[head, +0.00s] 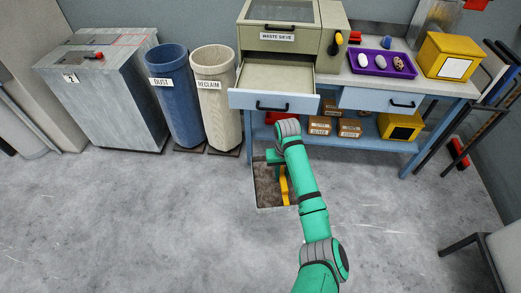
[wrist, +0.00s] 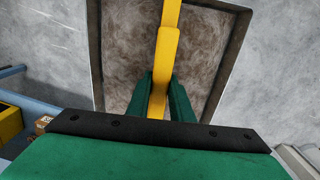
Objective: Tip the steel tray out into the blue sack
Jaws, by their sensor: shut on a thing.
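The steel tray (head: 257,196) hangs level or nearly level in front of the waste sieve, below its open drawer. In the wrist view its dark rim (wrist: 232,60) frames grey-brown dusty stuff (wrist: 125,50) spread over the bottom. A yellow handle (wrist: 166,45) runs across the tray. My gripper (head: 280,165) is shut on this handle; both green fingers (wrist: 160,95) press it from the sides. The blue sack (head: 172,98), labelled DUST, stands upright with its mouth open, left of the tray and farther back. My arm hides part of the tray's right side.
A cream sack (head: 217,100) labelled RECLAIM stands right beside the blue one. The waste sieve (head: 280,45) has its drawer (head: 275,80) pulled out above the tray. A blue bench (head: 400,88) with boxes is at the right. A grey metal cabinet (head: 105,95) stands left. The front floor is clear.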

